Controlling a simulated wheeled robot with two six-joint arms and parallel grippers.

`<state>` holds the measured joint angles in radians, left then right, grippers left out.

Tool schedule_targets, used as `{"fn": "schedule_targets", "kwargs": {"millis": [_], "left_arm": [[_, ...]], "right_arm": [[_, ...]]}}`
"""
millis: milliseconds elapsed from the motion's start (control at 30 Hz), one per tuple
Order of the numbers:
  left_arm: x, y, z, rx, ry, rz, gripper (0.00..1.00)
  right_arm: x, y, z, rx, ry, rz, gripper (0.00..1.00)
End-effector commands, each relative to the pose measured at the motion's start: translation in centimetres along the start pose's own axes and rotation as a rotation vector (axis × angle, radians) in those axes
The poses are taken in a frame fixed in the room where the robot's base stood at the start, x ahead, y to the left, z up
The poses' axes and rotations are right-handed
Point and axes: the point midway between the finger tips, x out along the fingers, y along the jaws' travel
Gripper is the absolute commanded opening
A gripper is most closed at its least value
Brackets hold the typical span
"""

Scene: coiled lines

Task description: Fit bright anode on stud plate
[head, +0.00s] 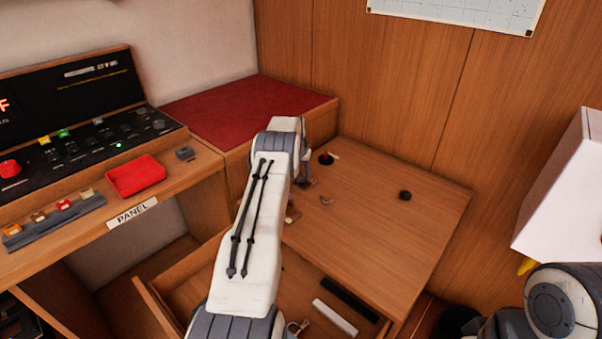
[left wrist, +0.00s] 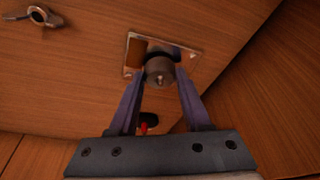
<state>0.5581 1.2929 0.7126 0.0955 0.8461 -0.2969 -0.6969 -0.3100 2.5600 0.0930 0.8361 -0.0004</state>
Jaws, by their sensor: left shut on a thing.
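In the left wrist view my left gripper (left wrist: 160,75) is shut on a short grey cylinder, which I take to be the anode (left wrist: 158,73). A small round feature shows at the middle of its near face. Behind it is a square, shiny stud plate (left wrist: 130,58) on the wood. The anode covers the middle of the plate, so I cannot tell whether it touches the plate or the stud. In the head view my left arm hides most of this spot. My right gripper is out of view.
A metal wing nut (head: 326,201) lies on the wooden bench top (head: 400,235), and also shows in the left wrist view (left wrist: 40,15). A dark round puck (head: 405,195) sits farther right. A red and black item (head: 325,158) is near the back. An open drawer is below.

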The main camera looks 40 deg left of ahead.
Motion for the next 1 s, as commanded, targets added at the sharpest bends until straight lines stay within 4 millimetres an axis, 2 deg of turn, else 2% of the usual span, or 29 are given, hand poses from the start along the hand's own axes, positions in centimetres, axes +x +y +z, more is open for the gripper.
{"fn": "schedule_targets", "kwargs": {"millis": [467,500,567,600,1000], "left_arm": [[0.64,-0.01,0.19,0.0,0.001,0.0,0.0],[0.65,-0.01,0.2,0.0,0.0,0.0,0.56],[0.66,0.0,0.2,0.0,0.0,0.0,0.79],[0.66,0.0,0.21,0.0,0.0,0.0,0.83],[0.11,0.0,0.04,0.0,0.0,0.0,0.83]], "right_arm": [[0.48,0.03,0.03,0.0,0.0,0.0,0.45],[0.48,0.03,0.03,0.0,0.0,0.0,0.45],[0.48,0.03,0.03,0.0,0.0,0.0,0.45],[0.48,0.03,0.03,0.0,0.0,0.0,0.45],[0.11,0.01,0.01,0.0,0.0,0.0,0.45]]}}
